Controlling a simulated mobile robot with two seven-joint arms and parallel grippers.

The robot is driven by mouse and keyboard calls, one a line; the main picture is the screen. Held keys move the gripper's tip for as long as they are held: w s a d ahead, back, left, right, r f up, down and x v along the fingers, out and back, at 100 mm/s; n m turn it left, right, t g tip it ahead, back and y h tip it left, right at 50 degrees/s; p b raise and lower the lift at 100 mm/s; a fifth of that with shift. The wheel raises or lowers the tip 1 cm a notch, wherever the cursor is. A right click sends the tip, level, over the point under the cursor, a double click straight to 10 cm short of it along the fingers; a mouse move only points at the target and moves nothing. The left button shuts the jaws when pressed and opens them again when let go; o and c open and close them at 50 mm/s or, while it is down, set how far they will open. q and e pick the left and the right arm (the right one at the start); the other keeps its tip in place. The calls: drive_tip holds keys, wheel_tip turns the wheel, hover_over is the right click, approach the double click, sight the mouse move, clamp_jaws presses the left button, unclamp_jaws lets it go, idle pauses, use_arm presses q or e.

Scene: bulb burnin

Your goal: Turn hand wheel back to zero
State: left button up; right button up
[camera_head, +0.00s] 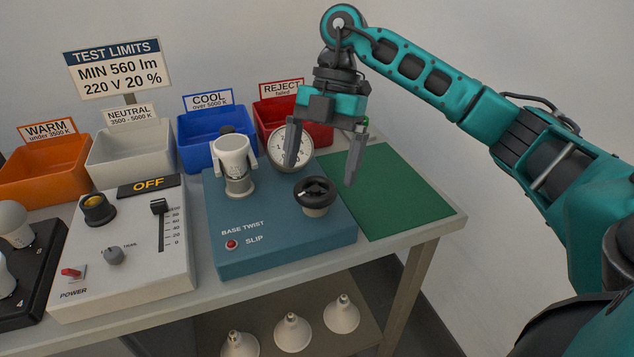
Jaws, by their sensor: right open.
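The hand wheel (315,191) is a small black wheel on a light post. It stands at the right of the blue base twist box (275,255). A round white dial gauge (290,148) stands behind it, partly hidden by my right gripper. Its reading is too small to tell. My right gripper (321,174) points down with its fingers spread wide, above and behind the wheel. It appears empty and apart from the wheel. A white socket holder (235,165) stands on the box's left side. My left gripper is not in view.
A grey power box (125,245) with an OFF display stands to the left. Orange (45,178), white (130,157), blue (208,135) and red bins line the back. A green mat (395,195) lies bare at the right. Bulbs (292,332) sit on the lower shelf.

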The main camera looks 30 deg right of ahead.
sight(316, 186)
drive_tip(key=shift+x, duration=1.6)
drive_tip(key=c, duration=1)
drive_tip(key=shift+c, duration=0.2)
